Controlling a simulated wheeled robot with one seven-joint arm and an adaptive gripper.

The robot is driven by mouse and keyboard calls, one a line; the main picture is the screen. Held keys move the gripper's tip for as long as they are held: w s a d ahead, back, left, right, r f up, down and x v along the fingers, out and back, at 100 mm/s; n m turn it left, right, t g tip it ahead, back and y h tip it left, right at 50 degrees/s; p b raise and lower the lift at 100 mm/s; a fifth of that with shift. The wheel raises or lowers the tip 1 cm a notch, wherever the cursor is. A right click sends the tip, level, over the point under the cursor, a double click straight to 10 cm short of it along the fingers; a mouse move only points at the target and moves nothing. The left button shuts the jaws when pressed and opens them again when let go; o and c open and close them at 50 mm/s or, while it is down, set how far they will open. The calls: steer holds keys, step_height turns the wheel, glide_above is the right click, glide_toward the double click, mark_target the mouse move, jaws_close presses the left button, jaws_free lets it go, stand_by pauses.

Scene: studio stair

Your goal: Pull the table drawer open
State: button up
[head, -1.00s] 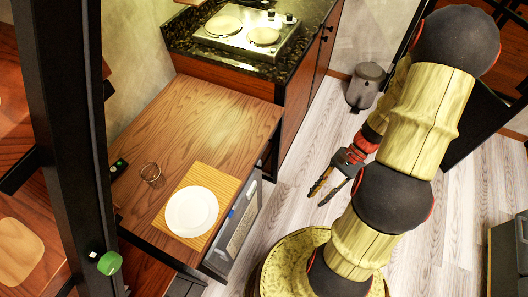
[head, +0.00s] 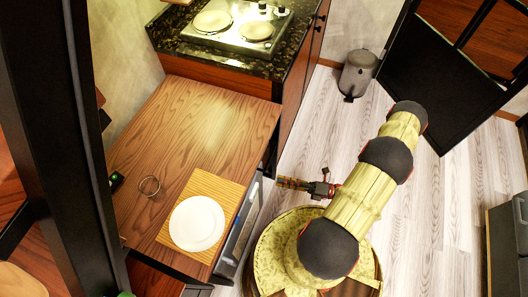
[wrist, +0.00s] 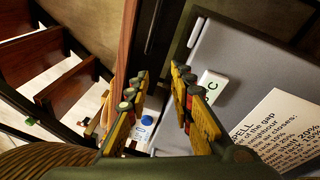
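The wooden table (head: 170,125) stands at left in the head view. Below its right edge is a grey panel (head: 240,228), partly covered by the tabletop; I cannot tell for sure whether it is the drawer front. In the wrist view this grey panel (wrist: 235,60) fills the right side, with a lettered tile and a printed card on it. The brown table edge (wrist: 134,45) and a dark strip run beside it. My gripper (head: 279,182) is beside the table's right side. In the wrist view its fingers (wrist: 160,73) are apart with nothing held.
A white plate (head: 197,223) on a mat and a glass (head: 149,186) stand on the table. A counter with a hob (head: 226,28) is behind. A grey bin (head: 358,73) stands on the floor. The pale floor (head: 320,125) right of the table is clear.

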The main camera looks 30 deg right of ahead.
mark_target(271, 156)
steer(key=w+d+r+m+t+h, duration=0.2)
steer(key=w+d+m+t, duration=0.1)
steer(key=w+d+m, duration=0.2)
steer(key=shift+m, duration=0.5)
steer(key=shift+b+x, duration=0.7)
steer(key=shift+x, duration=3.15)
steer(key=shift+s+a+r, duration=0.1)
steer(key=shift+a, duration=0.05)
steer(key=c, duration=0.3)
jaws_close()
